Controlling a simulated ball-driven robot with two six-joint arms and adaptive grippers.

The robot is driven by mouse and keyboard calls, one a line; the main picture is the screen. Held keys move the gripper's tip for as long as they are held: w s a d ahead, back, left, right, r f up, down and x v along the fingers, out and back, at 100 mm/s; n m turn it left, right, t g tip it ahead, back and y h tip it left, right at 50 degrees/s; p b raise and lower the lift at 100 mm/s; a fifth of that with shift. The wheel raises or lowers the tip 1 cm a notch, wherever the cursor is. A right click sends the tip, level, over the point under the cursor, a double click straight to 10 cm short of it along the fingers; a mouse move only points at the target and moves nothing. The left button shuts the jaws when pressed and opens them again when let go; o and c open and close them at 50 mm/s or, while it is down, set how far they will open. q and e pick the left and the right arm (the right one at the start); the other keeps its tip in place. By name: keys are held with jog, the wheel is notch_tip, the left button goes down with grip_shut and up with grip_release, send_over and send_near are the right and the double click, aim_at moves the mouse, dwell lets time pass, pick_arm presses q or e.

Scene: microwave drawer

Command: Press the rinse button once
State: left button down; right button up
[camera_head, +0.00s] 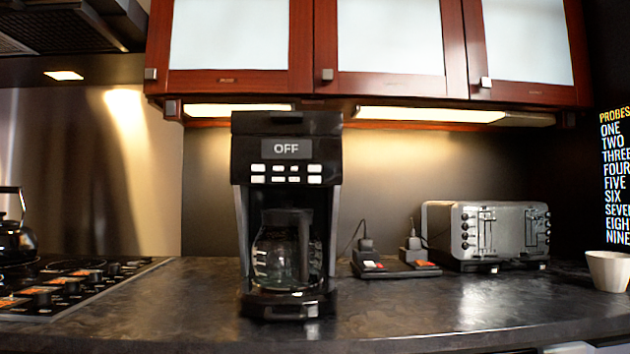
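A black coffee maker (240,155) stands upright on the dark counter, a little left of the middle. Its display (286,149) reads OFF. Two rows of small pale buttons (286,174) sit just below the display. Their labels are too small to read, so I cannot tell which one is the rinse button. A glass carafe (284,255) with a dark handle stands in the machine's lower bay. Neither of my grippers shows in the head view.
A silver toaster (488,232) and a dark power strip with plugs (395,268) stand right of the coffee maker. A white bowl (608,271) is at far right. A stove (75,285) with a black kettle (13,240) is at left. Cabinets (400,93) hang above. The counter front right (450,310) is clear.

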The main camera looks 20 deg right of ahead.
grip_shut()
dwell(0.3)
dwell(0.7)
